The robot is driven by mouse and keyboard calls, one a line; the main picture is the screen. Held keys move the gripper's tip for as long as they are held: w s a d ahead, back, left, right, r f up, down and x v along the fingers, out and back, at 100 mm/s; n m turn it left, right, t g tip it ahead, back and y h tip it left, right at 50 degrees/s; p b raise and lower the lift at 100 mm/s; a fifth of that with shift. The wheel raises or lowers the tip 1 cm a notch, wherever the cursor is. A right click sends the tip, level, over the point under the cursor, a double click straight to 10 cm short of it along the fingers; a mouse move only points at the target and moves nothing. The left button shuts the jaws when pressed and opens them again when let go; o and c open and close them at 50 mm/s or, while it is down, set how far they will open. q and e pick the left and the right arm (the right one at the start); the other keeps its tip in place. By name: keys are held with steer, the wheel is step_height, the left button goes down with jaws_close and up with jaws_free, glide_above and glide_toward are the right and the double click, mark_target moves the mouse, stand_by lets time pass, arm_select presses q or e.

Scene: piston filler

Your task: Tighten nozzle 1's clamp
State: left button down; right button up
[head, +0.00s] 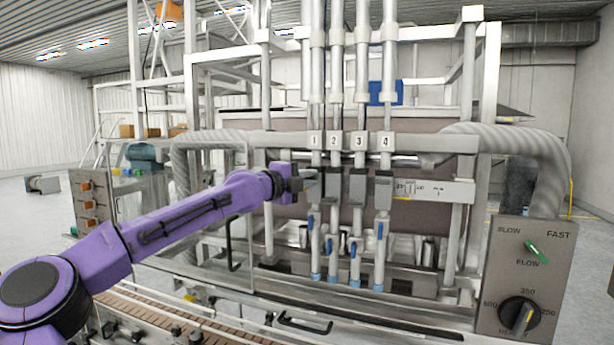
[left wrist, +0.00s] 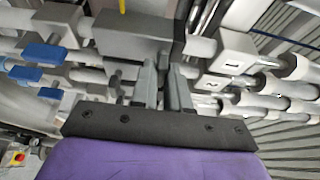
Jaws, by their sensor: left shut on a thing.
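Nozzle 1 (head: 313,245) is the leftmost of a row of upright pale nozzles under number plates, with plate 1 (head: 316,140) above it. Its grey clamp (head: 312,188) sits at mid-height and is partly hidden by my gripper. My left gripper (head: 304,183) reaches in from the left and is shut at this clamp. In the left wrist view, the gripper's two grey fingers (left wrist: 166,88) are close together against a grey block (left wrist: 135,38); the exact part between them is hard to see. My right gripper is not in view.
Neighbouring nozzles with grey blocks (head: 358,188) and blue levers (head: 380,231) stand close to the right. A control panel (head: 525,275) with a green switch and black dial is at the right. A conveyor (head: 190,318) runs along the front below my arm.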

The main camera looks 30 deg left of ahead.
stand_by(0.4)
arm_select(q)
steer(key=c, duration=1.2)
jaws_free()
steer(key=s+a+b, duration=0.1)
steer(key=s+b, duration=0.8)
steer(key=s, duration=0.1)
steer(key=shift+s+a, duration=0.2)
steer(key=shift+a, duration=0.1)
steer(key=shift+w, duration=0.1)
